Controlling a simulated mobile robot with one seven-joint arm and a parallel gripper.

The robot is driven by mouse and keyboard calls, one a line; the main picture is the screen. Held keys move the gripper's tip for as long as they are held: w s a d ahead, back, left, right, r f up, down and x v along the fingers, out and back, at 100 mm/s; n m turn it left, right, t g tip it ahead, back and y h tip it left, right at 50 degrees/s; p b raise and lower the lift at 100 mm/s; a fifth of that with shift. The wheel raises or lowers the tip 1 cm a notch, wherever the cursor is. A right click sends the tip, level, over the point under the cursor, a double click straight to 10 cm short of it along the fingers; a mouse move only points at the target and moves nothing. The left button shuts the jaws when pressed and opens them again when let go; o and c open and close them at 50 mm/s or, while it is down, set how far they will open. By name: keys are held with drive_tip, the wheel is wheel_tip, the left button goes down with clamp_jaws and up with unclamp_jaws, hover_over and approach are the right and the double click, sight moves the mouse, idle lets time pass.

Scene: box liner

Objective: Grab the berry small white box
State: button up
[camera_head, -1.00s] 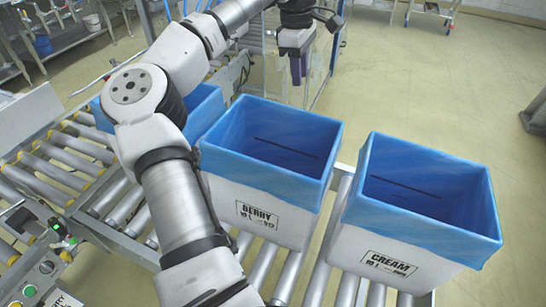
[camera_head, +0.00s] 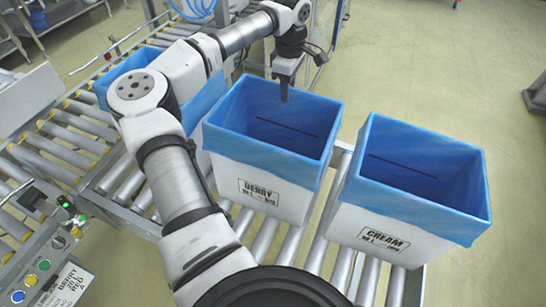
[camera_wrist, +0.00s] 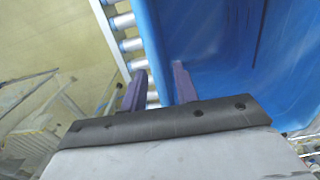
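The berry box (camera_head: 285,203) is white with a blue liner folded over its rim and a BERRY label on its front. It stands upright on the rollers in the middle of the head view. My gripper (camera_head: 285,97) is at its far rim, pointing down. Whether either finger touches the wall cannot be told.
A similar white box (camera_head: 340,225) labelled CREAM, with a blue liner, stands close on the right. Another blue-lined box (camera_head: 203,100) is partly hidden behind my arm on the left. Roller conveyors (camera_head: 72,140) and a button panel (camera_head: 40,270) lie at left.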

drive_tip(key=shift+f, duration=0.9)
clamp_jaws()
idle(0.8)
